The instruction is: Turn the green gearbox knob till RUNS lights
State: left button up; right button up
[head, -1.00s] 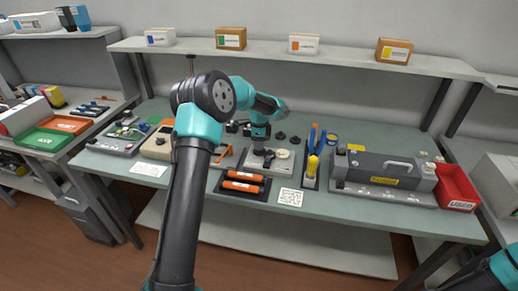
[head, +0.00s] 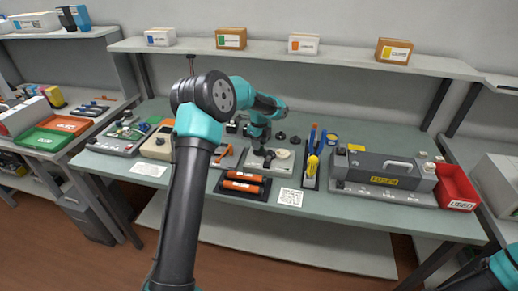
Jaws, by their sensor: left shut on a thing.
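My left gripper (head: 265,153) reaches down over a small light-grey unit (head: 280,166) in the middle of the bench. It is shut on a small part there, which the fingers hide. The part sits where a knob on this unit would be, but I cannot make out its green colour. A pale round disc (head: 284,154) shows on the unit just right of the fingers. I cannot make out a lit RUNS lamp. My right gripper is out of view; only a piece of my right arm shows at the lower right corner.
Orange cartridges (head: 243,181) lie in a dark tray in front. A holder with blue and yellow-handled tools (head: 313,160) stands close right. Further right are a long grey machine (head: 380,172) and a red bin (head: 457,188). A white card (head: 290,197) lies at the front edge.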

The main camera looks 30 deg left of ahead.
pick_arm(q)
jog(key=m, duration=0.3)
jog(key=shift+m, duration=0.3)
jog(key=o, duration=0.8)
jog(key=shift+c, duration=0.2)
